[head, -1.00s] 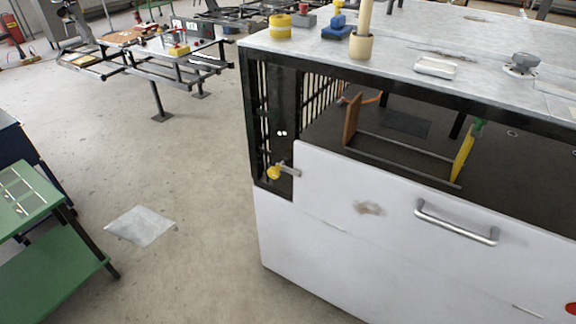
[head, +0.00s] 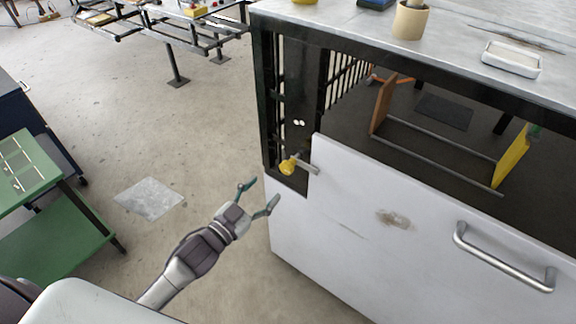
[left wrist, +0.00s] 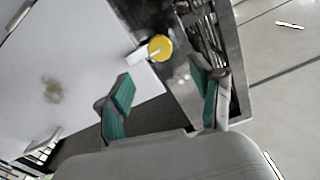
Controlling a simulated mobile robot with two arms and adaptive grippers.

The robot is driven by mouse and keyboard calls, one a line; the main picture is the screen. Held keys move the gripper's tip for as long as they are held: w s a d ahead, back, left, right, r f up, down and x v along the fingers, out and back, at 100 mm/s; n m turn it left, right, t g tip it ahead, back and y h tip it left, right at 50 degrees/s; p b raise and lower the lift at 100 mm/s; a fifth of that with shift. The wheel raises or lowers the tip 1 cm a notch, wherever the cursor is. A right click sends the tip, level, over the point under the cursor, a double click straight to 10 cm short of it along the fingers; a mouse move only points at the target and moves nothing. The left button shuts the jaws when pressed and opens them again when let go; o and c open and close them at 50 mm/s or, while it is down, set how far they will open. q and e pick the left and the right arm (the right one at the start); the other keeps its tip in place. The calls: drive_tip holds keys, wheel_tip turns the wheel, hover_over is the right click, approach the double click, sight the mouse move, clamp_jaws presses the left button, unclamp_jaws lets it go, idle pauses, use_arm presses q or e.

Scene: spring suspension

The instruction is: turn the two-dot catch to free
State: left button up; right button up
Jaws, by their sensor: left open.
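The catch (head: 289,166) has a yellow knob and a metal bar that reaches right over the top left corner of the white front panel (head: 350,215). Two white dots (head: 299,123) mark the black post above it. In the left wrist view the yellow knob (left wrist: 159,47) shows beyond the fingers, with its pale bar beside it. My left gripper (head: 260,195) is open and empty, below and left of the catch and apart from it. Its teal finger pads also show in the left wrist view (left wrist: 162,98). My right gripper is not in view.
A bench top (head: 440,50) holds a cream cup (head: 409,20) and a white dish (head: 511,59). A metal handle (head: 505,258) sticks out from the panel. A green cart (head: 50,205) stands at the left. The floor between is clear except for a flat sheet (head: 149,197).

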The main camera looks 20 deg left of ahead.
sight(284, 170)
use_arm(q)
drive_tip(key=x, duration=1)
drive_tip(key=shift+f, duration=0.15)
drive_tip(key=shift+c, duration=0.2)
clamp_jaws()
